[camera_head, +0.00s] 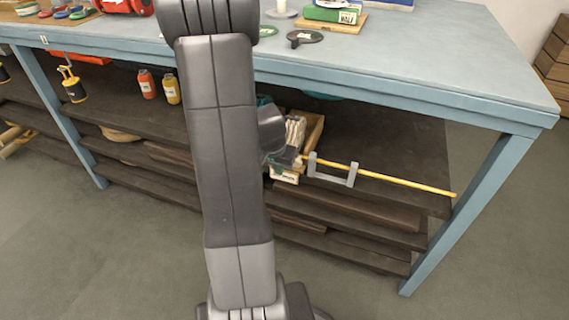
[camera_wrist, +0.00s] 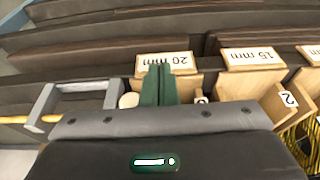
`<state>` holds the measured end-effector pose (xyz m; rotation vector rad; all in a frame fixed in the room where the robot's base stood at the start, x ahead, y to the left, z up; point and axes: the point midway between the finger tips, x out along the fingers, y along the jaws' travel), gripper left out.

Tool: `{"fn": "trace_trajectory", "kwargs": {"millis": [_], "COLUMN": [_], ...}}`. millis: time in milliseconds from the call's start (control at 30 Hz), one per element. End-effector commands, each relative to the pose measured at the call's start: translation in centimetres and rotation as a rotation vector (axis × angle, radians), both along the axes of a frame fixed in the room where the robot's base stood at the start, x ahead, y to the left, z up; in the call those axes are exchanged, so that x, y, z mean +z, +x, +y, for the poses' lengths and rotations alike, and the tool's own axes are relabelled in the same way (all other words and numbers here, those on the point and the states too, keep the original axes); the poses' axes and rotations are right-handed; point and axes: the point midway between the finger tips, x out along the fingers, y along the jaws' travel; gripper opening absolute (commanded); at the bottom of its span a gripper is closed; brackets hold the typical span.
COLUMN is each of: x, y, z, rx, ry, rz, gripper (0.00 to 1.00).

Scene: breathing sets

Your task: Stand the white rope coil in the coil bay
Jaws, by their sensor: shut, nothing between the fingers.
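My gripper (camera_wrist: 158,85) shows in the wrist view as two green fingers pressed together, with nothing between them. They are in front of a wooden divider labelled 20 mm (camera_wrist: 165,63). In the head view my arm hides much of the gripper, which reaches in at the shelf under the bench. A pale, whitish bundle (camera_head: 295,131) stands in a wooden holder (camera_head: 316,130) beside it; I cannot tell for sure that it is the white rope coil. A small white rounded end (camera_wrist: 129,100) shows just left of the fingers. I cannot tell which compartment is the coil bay.
A yellow rod (camera_head: 400,181) lies in a grey bracket (camera_head: 333,172) to the right of the holder. A 15 mm divider (camera_wrist: 250,60) stands right of the fingers. The blue bench top (camera_head: 440,60) overhangs the dark shelves (camera_head: 400,150), whose right part is mostly clear.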

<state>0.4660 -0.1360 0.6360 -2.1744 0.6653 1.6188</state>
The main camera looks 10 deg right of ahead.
Motion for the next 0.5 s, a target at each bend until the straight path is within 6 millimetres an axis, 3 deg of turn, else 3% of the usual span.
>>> {"fn": "trace_trajectory", "kwargs": {"millis": [67,100,233,500], "x": [-1.9,-1.1,-1.1,-1.1], "y": [0.3,1.2,2.6,3.6], "z": [-0.3,-0.8,-1.8,-2.5], "rx": [-0.002,-0.004,-0.003,-0.001], "ry": [0.001,0.0,0.0,0.0], "rz": [0.003,-0.001,-0.002,-0.002], "gripper": [0.0,0.0,0.0,0.0]}}
